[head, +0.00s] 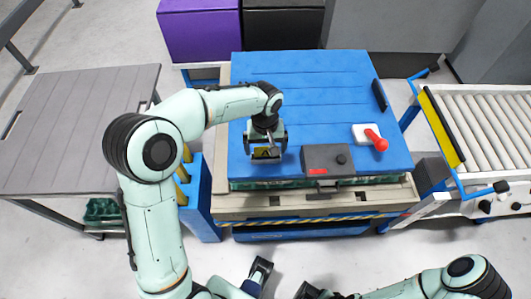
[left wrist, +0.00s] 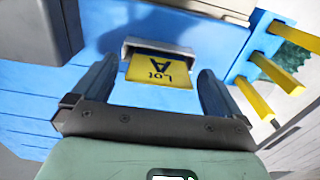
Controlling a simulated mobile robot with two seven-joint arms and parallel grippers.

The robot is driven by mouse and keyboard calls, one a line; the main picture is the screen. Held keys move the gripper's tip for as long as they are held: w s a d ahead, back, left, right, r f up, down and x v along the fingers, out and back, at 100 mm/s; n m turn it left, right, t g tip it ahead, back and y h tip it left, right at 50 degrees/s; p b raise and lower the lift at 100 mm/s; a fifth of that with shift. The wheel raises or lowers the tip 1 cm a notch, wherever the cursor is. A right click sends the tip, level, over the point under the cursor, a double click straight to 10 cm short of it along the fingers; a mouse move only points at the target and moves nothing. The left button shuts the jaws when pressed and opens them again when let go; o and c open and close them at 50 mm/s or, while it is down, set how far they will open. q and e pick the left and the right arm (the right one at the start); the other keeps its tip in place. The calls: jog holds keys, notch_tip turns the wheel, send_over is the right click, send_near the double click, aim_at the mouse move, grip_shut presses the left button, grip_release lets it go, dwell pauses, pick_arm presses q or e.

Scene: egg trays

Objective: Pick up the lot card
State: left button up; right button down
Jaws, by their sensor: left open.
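The lot card (left wrist: 160,70) is yellow with dark lettering, "Lot" and "A", upside down in the left wrist view. Its one edge sits in a pale grey holder (left wrist: 186,49) on the blue surface. In the head view the card (head: 267,154) shows as a small yellow patch at the fingers. My left gripper (head: 266,147) is open above the left part of the blue top. In the left wrist view its two fingers stand on either side of the card, with gaps between.
On the blue top (head: 300,85) are a dark grey box (head: 326,158) and a red-handled tool on a white block (head: 366,133). A roller conveyor (head: 485,125) stands right, a grey table (head: 70,125) left. Yellow bars (left wrist: 275,72) show in the wrist view.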

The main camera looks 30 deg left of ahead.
pick_arm(q)
jog(key=c, duration=1)
jog(key=shift+c, duration=0.2)
jog(key=shift+r, duration=0.2)
